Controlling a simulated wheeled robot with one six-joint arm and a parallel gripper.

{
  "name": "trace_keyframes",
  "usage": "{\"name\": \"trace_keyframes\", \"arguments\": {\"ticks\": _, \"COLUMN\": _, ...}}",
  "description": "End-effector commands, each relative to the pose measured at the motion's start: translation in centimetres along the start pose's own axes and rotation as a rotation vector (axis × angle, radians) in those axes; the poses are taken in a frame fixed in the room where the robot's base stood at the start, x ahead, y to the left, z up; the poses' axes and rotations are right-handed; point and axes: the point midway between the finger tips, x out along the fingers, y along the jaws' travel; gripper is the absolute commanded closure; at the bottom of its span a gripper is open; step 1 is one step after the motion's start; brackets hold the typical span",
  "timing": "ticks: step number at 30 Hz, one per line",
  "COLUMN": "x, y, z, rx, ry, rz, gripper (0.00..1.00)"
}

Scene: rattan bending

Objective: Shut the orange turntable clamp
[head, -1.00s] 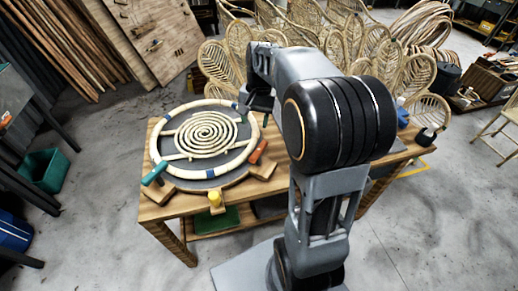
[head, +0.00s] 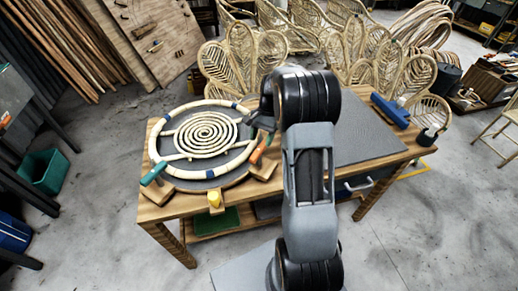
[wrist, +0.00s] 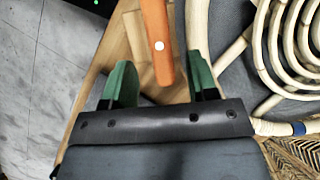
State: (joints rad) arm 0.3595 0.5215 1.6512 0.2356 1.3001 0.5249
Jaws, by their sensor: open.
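The orange clamp handle (head: 262,148) stands at the right front rim of the round turntable (head: 240,178) in the head view. In the wrist view the orange handle (wrist: 158,42) reaches down from the top edge, with a pale dot on it, and its end lies between my two green fingers. My gripper (wrist: 163,82) is open, one finger on each side of the handle, with a gap at both sides. I cannot tell how deep the handle sits between the fingers. In the head view my arm hides part of the gripper near the turntable's right side.
A rattan ring (head: 154,133) with a spiral (head: 205,135) lies on the turntable. A teal handle (head: 153,173) is at its left front and a yellow knob (head: 214,198) at the front. A blue tool (head: 390,109) lies on the table's right, beside a bare grey mat (head: 358,135).

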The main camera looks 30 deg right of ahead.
Motion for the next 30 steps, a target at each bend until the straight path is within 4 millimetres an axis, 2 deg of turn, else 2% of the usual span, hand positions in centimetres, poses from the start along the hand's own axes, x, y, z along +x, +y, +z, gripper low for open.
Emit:
{"name": "trace_keyframes", "arguments": {"ticks": 3, "x": 1.9, "y": 0.1, "z": 0.1, "rx": 0.0, "ry": -0.003, "rz": 0.003, "gripper": 0.47}}
{"name": "trace_keyframes", "arguments": {"ticks": 9, "x": 3.9, "y": 0.0, "z": 0.0, "rx": 0.0, "ry": -0.001, "rz": 0.002, "gripper": 0.47}}
{"name": "trace_keyframes", "arguments": {"ticks": 15, "x": 4.6, "y": 0.0, "z": 0.0, "rx": 0.0, "ry": 0.0, "rz": 0.001, "gripper": 0.47}}
{"name": "trace_keyframes", "arguments": {"ticks": 23, "x": 4.6, "y": 0.0, "z": 0.0, "rx": 0.0, "ry": 0.0, "rz": 0.001, "gripper": 0.47}}
{"name": "trace_keyframes", "arguments": {"ticks": 30, "x": 4.6, "y": 0.0, "z": 0.0, "rx": 0.0, "ry": 0.0, "rz": 0.001, "gripper": 0.7}}
